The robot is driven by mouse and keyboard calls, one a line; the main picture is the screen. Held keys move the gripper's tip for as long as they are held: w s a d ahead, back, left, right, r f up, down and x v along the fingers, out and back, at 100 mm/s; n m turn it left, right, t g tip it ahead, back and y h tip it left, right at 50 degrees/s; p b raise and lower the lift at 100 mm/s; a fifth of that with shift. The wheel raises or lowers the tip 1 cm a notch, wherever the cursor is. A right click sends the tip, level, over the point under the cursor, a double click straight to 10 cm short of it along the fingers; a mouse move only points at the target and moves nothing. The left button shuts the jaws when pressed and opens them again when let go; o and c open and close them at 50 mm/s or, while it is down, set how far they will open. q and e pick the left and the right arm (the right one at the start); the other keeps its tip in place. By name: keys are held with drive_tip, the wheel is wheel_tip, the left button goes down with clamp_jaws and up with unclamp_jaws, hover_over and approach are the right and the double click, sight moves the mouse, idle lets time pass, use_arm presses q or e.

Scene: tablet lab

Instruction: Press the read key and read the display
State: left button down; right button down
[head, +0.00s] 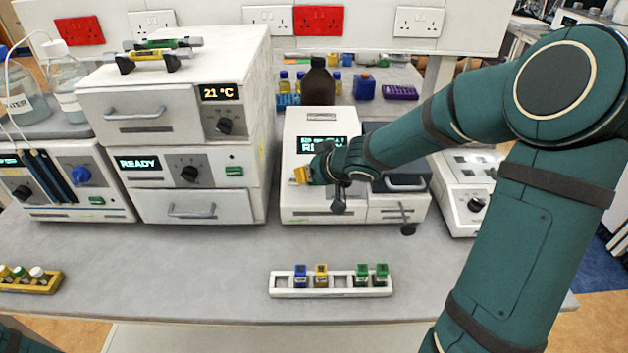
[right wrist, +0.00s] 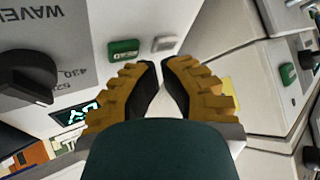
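A white instrument (head: 298,128) stands at the bench's middle. Its dark display (head: 312,144) shows pale green text, apparently "READY" on the lower line, partly covered by my right arm. In the right wrist view, its face carries a green key (right wrist: 123,47), a pale grey key (right wrist: 163,43), a black knob (right wrist: 28,78) beside "WAVELE…" lettering, and part of the display (right wrist: 76,115). No key label is legible. My right gripper (right wrist: 161,66) has yellow-and-black fingers brought together, holding nothing. Its tips are near the two keys; contact cannot be told. My left gripper is out of view.
A rack (head: 330,292) with blue, yellow and green-capped vials lies in front. A stacked unit (head: 190,150) with "READY" and "21 °C" displays stands left; another instrument (head: 468,185) stands right. A brown bottle (head: 318,85) is behind. The front bench is mostly clear.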

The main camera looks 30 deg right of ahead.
drive_tip(key=shift+w+d+f, duration=0.1)
drive_tip(key=shift+w+f, duration=0.05)
drive_tip(key=shift+f, duration=0.2)
drive_tip(key=shift+w+f, duration=0.1)
drive_tip(key=shift+f, duration=0.25)
idle(0.6)
idle(0.4)
drive_tip(key=shift+s+r+p, duration=0.3)
drive_tip(key=shift+r+p, duration=0.2)
drive_tip(key=shift+r, duration=0.25)
drive_tip(key=shift+r, duration=0.1)
drive_tip(key=shift+s+a+r+p, duration=0.2)
drive_tip(key=shift+s+r+p, duration=0.1)
drive_tip(key=shift+r+p, duration=0.45)
drive_tip(key=shift+s+a+r+p, duration=0.25)
drive_tip(key=shift+r+p, duration=0.4)
drive_tip(key=shift+r, duration=0.05)
drive_tip(key=shift+s+a+r+p, duration=0.2)
drive_tip(key=shift+s+r+p, duration=0.1)
drive_tip(key=shift+r+p, duration=0.45)
